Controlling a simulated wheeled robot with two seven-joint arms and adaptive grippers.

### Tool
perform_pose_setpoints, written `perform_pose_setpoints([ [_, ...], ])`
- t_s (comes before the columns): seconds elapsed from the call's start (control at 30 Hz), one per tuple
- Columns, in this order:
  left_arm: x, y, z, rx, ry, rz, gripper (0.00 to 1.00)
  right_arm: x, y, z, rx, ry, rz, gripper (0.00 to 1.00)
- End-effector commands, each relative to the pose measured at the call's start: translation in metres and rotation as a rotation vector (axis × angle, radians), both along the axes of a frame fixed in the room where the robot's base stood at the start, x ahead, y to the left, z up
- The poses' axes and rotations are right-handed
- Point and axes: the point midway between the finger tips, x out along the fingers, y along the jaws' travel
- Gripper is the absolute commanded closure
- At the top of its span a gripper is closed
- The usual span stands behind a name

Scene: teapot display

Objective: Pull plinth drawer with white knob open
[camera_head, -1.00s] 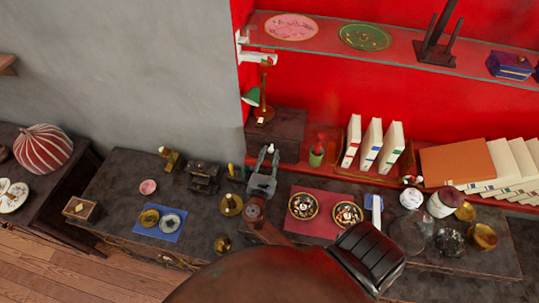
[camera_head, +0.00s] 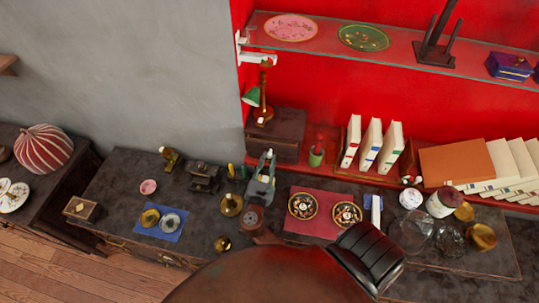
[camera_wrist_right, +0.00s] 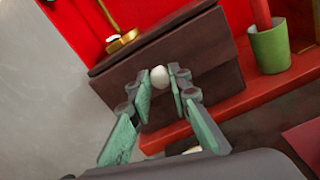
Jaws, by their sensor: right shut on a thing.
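The plinth is a dark brown box (camera_head: 289,139) on the red ledge against the red wall, with the lamp on top. It also shows in the wrist view (camera_wrist_right: 205,50). Its white knob (camera_wrist_right: 160,77) sits between the fingertips of my right gripper (camera_wrist_right: 160,75), which is shut on it. In the head view my right gripper (camera_head: 267,157) is in front of the plinth and covers part of its front. I cannot tell how far the drawer stands out. My left gripper is not in view.
A green-shaded lamp (camera_head: 262,108) stands on the plinth. A green cup (camera_head: 316,157) is just right of it. White books (camera_head: 372,143) stand further right. A brass candlestick (camera_head: 231,205) and a red mat (camera_head: 325,232) with two ornate dishes are on the dark table nearby.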

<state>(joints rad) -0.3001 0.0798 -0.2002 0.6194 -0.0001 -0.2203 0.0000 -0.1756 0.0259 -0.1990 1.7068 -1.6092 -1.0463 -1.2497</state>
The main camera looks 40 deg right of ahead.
Motion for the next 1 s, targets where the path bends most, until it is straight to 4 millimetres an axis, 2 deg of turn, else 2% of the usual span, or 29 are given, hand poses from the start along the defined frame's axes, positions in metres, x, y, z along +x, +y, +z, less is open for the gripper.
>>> perform_pose_setpoints([
  [0.1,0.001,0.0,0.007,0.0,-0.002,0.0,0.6,-0.021,0.025,-0.001,0.005,0.007,0.001,1.0],
  [0.3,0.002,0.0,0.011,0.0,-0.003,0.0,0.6,-0.043,0.053,-0.001,0.004,0.005,0.001,1.0],
  [0.67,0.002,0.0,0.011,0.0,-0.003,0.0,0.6,-0.046,0.057,-0.001,0.004,0.002,0.001,1.0],
  [0.7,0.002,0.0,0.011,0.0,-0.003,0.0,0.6,-0.046,0.057,-0.001,0.004,0.002,0.001,0.8],
  [0.93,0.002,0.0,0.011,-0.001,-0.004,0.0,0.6,-0.046,0.057,0.0,0.002,0.002,0.0,0.64],
  [1.0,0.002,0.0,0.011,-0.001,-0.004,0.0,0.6,-0.046,0.057,0.0,0.002,0.002,0.0,0.64],
])
